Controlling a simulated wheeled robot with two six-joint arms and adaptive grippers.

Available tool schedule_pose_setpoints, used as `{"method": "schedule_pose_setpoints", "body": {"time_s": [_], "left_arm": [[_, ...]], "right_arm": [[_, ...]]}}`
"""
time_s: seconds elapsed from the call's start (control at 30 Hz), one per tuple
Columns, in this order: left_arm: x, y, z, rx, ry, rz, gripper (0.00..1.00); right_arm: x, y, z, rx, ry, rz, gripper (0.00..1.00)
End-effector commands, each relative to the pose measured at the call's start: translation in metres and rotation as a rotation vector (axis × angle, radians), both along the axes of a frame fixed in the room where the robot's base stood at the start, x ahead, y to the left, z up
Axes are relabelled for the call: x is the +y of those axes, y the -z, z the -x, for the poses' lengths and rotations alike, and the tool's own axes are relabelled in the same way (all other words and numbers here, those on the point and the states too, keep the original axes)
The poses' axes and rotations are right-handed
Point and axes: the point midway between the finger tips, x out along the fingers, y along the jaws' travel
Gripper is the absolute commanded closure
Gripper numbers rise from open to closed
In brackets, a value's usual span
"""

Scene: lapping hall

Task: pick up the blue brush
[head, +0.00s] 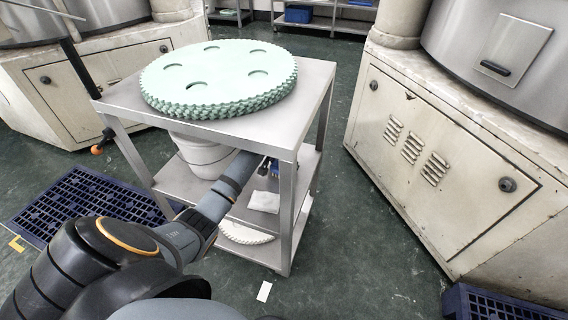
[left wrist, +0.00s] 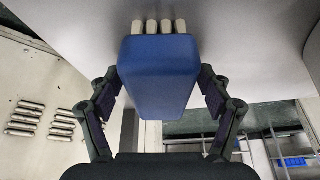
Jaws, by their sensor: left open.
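The blue brush (left wrist: 160,75) fills the middle of the left wrist view, its pale bristle tufts against a grey surface at the top of that picture. My left gripper (left wrist: 159,90) is open, with one finger on each side of the brush. The fingers are close to its sides; I cannot tell if they touch. In the head view my left arm reaches under the top of the steel cart (head: 118,102) to its middle shelf. There my gripper (head: 264,169) is mostly hidden, with a little blue showing beside it. My right gripper is not in view.
A stack of pale green toothed discs (head: 218,78) lies on the cart top. A white bucket (head: 201,155) and a white cloth or paper (head: 264,202) are on the middle shelf. Cart legs and top hem in my arm. Beige machines (head: 450,170) stand on both sides.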

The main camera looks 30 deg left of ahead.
Motion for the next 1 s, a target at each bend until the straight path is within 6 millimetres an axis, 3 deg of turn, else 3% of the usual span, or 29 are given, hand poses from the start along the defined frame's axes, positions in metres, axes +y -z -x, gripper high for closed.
{"method": "schedule_pose_setpoints", "body": {"time_s": [0.7,1.0], "left_arm": [[-0.0002,0.0034,0.0002,0.000,0.000,0.000,0.23],[-0.0001,0.0033,0.0001,0.000,0.000,0.000,0.64]], "right_arm": [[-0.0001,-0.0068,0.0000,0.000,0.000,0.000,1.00],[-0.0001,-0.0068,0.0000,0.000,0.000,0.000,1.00]]}}
